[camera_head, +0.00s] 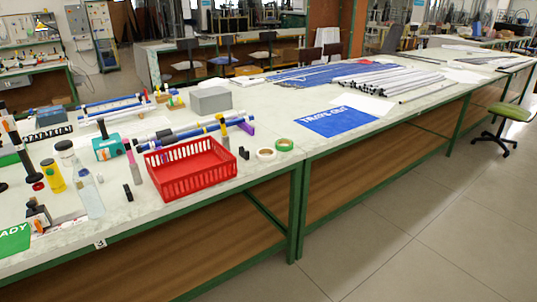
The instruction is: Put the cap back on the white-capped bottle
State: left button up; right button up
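A clear, pale bottle (89,200) stands upright at the left end of the near table; I cannot tell whether its narrow top carries a cap. A small whitish piece (100,178) lies just right of it, too small to identify. A yellow bottle (54,178) with a dark top stands to the left. Neither of my grippers is in view.
A dark upright block (128,192) and a pink-topped bottle (134,168) stand between. A red ring (38,186) lies far left. Bare tabletop shows around the basket.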

aim_at(83, 180)
jog(key=j+u, duration=0.1)
jog(key=u, duration=1.15)
